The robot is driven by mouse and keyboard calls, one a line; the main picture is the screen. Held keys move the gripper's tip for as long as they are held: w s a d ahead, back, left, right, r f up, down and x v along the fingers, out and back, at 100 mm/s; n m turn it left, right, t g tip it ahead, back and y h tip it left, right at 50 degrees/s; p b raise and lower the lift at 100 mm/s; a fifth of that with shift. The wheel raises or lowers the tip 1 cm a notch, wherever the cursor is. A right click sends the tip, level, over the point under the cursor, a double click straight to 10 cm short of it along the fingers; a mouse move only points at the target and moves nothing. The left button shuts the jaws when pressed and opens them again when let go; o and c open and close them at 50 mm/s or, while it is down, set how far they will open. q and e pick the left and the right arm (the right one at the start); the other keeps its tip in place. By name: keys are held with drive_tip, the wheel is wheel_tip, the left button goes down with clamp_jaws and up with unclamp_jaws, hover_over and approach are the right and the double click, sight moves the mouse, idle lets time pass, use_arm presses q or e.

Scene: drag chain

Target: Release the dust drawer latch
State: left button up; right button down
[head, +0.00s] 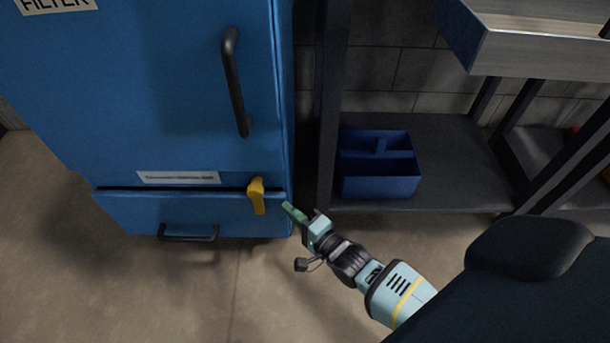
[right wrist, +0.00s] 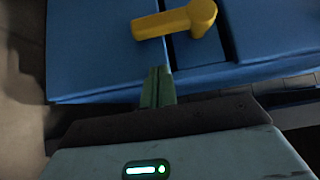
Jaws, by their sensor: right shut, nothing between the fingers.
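The yellow dust drawer latch (head: 257,194) sits across the seam between the blue filter cabinet (head: 150,90) and the dust drawer (head: 130,214) below it. Its handle hangs down over the drawer front. The latch also shows near the top of the right wrist view (right wrist: 178,20). My right gripper (head: 288,208) is just right of the latch, at the cabinet's front right edge. Its green fingers are shut with nothing between them. In the right wrist view the fingertips (right wrist: 157,70) are apart from the latch. My left gripper is not in view.
The drawer has a black pull handle (head: 188,236), and the cabinet door has a tall black handle (head: 236,82). A dark shelf unit (head: 450,150) stands to the right, with a blue tote (head: 380,185) on its lower shelf. The floor (head: 240,300) in front of the drawer is clear.

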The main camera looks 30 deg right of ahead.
sight(258, 196)
drive_tip(key=w+a, duration=0.1)
drive_tip(key=w+a+b, duration=0.1)
drive_tip(key=a, duration=0.1)
drive_tip(key=shift+a, duration=0.1)
idle(0.3)
